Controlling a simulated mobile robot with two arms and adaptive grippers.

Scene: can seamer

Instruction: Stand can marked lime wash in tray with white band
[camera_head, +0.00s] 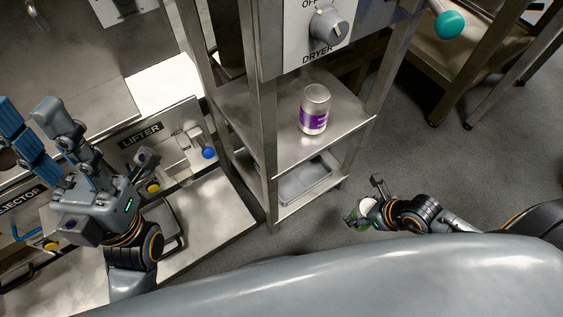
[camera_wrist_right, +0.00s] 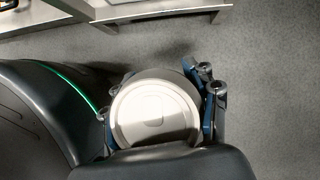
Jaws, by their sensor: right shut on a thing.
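My right gripper (camera_head: 364,210) is shut on a can (camera_head: 367,204), held off the floor in front of the shelf stand. The can has a pale lid, and a bit of green shows on its side; its marking cannot be read. In the right wrist view the can's round lid (camera_wrist_right: 155,112) sits between the fingers of the right gripper (camera_wrist_right: 157,103). A grey metal tray (camera_head: 303,182) lies on the stand's lower shelf, partly hidden by the upper shelf; I see no white band on it. My left gripper (camera_head: 32,112) is open and empty at the left.
A can with a purple label (camera_head: 314,109) stands on the upper shelf (camera_head: 345,128). Stand posts flank the lower shelf. The dryer panel (camera_head: 322,30) hangs above. A machine marked LIFTER (camera_head: 141,134) is at left.

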